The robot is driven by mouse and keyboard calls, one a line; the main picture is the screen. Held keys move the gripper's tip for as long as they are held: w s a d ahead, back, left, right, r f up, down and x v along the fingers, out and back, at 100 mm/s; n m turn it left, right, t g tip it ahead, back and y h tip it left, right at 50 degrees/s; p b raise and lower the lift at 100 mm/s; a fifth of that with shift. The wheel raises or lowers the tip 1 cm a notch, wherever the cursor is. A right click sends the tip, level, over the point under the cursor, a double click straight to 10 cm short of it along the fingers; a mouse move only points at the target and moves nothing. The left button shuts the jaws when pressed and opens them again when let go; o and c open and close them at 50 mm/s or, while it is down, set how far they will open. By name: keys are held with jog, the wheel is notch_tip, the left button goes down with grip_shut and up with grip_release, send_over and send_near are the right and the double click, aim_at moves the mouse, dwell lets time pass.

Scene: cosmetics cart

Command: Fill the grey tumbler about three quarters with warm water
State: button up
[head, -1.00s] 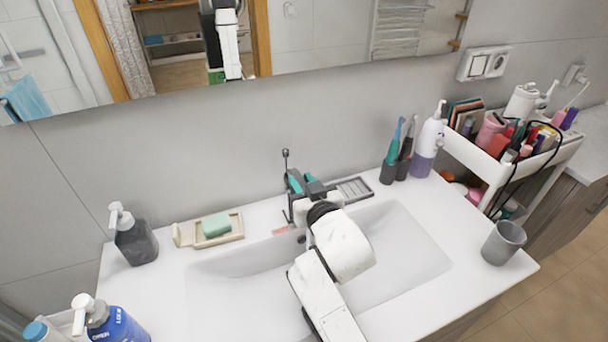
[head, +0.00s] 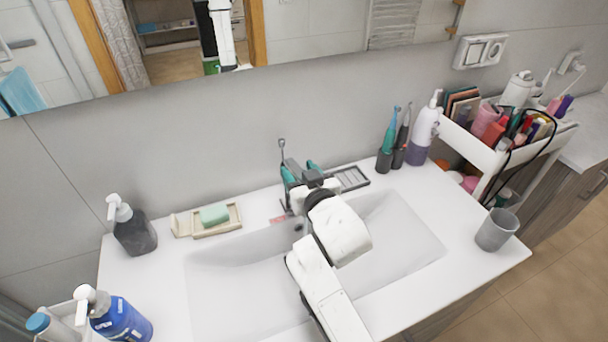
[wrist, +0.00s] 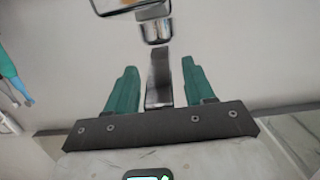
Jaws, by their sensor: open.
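The grey tumbler (head: 496,230) stands upright and apart from my gripper, near the right front corner of the white counter. My gripper (head: 301,168) is at the back of the sink, at the faucet. In the wrist view my gripper (wrist: 155,85) has its two teal fingers spread apart, with the chrome faucet (wrist: 157,50) between them and beyond the tips. The faucet's thin upright rod (head: 282,150) shows above my gripper in the head view. My arm hides most of the faucet and part of the basin. No water is visible in the basin.
The sink basin (head: 400,245) looks empty. A soap dish (head: 222,227) and dark soap pump (head: 133,230) stand left, a blue bottle (head: 120,318) front left. Toothbrushes (head: 390,140), a lotion bottle (head: 424,130) and a loaded cart (head: 480,158) stand right.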

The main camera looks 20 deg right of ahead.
jog(key=s+r+b, duration=0.1)
jog(key=s+r, duration=0.1)
jog(key=s, duration=0.8)
jog(key=shift+s+b, duration=0.35)
jog(key=shift+b, duration=0.05)
jog(key=shift+f, duration=0.1)
